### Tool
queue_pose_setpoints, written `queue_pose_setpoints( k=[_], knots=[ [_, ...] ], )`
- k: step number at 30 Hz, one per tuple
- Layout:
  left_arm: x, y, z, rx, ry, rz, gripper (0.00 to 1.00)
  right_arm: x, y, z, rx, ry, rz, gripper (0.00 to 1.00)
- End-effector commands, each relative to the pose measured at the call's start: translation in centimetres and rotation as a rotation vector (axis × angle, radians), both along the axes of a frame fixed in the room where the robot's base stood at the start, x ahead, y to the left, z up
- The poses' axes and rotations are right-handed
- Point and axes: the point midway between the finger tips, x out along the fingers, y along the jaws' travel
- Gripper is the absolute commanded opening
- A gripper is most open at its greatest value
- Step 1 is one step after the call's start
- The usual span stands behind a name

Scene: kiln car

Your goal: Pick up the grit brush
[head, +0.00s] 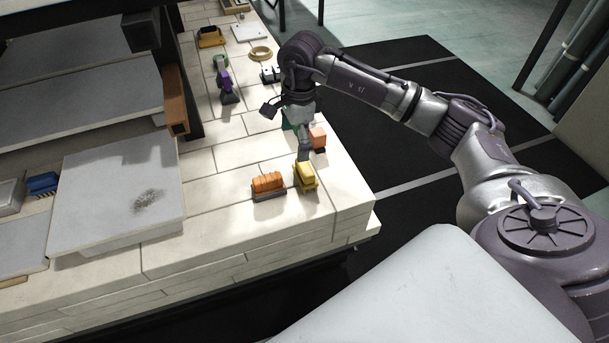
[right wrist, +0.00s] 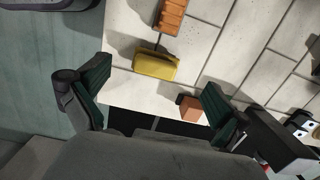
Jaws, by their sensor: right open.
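My right gripper (head: 300,138) is open above the front right corner of the pale brick deck. A yellow block-shaped piece (head: 305,177) stands just below it; in the right wrist view this yellow piece (right wrist: 155,66) lies ahead of and between the open fingers (right wrist: 155,92), apart from both. A ridged orange piece on a dark base (head: 268,184) is beside it, and shows at the top of the right wrist view (right wrist: 172,15). A blue piece with a bristle-like edge (head: 42,184) lies at far left. I cannot tell for certain which is the grit brush. My left gripper is not in view.
A small orange block (head: 318,139) stands close to the right gripper, near the deck's right edge. Grey slabs (head: 120,195) fill the left. A purple-handled tool (head: 226,85) and a tan ring (head: 260,53) lie farther back. The deck's front strip is clear.

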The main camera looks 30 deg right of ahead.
Motion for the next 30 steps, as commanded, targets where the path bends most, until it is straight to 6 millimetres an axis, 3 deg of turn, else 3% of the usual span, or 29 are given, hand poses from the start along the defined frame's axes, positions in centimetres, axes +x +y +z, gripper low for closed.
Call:
queue_pose_setpoints(
  k=[1, 4, 15, 23, 30],
  knots=[
    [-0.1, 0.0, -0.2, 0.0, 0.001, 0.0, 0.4, 0.0, -1.3, 0.4, -0.046, 0.009, -0.004, 1.0],
    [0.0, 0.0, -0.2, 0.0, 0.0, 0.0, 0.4, -0.2, -2.5, 0.2, -0.09, 0.023, -0.008, 1.0],
    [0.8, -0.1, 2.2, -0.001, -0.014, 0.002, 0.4, -0.3, -2.5, -6.5, -0.088, 0.026, -0.008, 1.0],
    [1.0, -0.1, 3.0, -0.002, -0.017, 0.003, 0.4, -0.3, -2.5, -8.5, -0.088, 0.024, -0.007, 1.0],
    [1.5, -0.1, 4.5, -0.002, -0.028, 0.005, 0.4, -0.5, -2.6, -12.1, -0.086, 0.025, -0.008, 1.0]
  ],
)
